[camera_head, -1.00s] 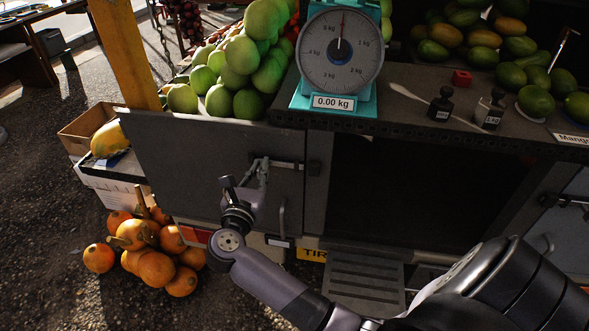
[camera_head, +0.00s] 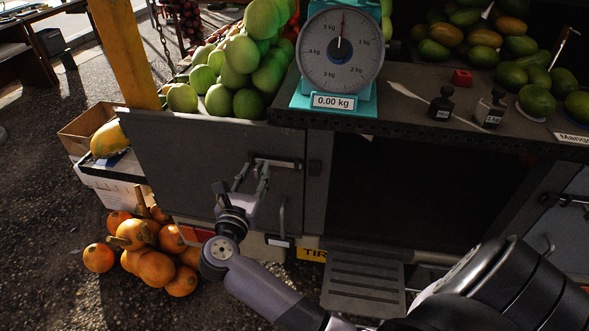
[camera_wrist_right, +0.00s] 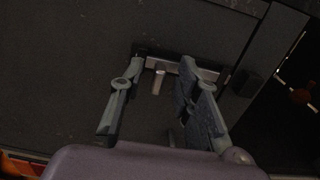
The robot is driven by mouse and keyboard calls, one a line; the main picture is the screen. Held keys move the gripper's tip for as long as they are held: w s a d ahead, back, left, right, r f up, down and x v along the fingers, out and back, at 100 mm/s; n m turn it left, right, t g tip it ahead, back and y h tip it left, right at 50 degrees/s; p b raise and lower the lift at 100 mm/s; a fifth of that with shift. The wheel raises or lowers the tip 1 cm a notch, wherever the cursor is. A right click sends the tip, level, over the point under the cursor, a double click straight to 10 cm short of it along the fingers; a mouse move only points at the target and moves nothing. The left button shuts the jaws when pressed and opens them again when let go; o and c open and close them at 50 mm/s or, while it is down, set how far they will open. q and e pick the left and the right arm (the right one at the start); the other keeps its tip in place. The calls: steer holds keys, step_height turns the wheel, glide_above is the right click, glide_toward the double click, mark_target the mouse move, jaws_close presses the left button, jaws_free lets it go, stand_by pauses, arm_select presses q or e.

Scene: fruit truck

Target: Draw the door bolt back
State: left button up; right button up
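The grey door (camera_head: 190,165) is flush with the truck side. Its bolt (camera_head: 287,164) is a horizontal metal bar near the door's upper right edge. In the right wrist view the bolt (camera_wrist_right: 208,75) has a short pale handle (camera_wrist_right: 158,80) sticking out. A gap shows between the bar's right end and a dark block (camera_wrist_right: 246,83) on the post. My right gripper (camera_head: 254,170) is in front of the bolt. In the wrist view the right gripper (camera_wrist_right: 156,75) is open, its fingers either side of the handle, with space around it. My left gripper is not in view.
A vertical handle (camera_head: 283,218) is on the door below the bolt. The scale (camera_head: 340,55) stands on the counter (camera_head: 415,85) above. Orange fruits (camera_head: 155,268) lie on the ground at left. A dark opening (camera_head: 420,190) is right of the post.

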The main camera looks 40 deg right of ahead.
steer(key=b+v, duration=0.1)
steer(key=v, duration=0.4)
steer(key=shift+s+a, duration=0.1)
stand_by(0.7)
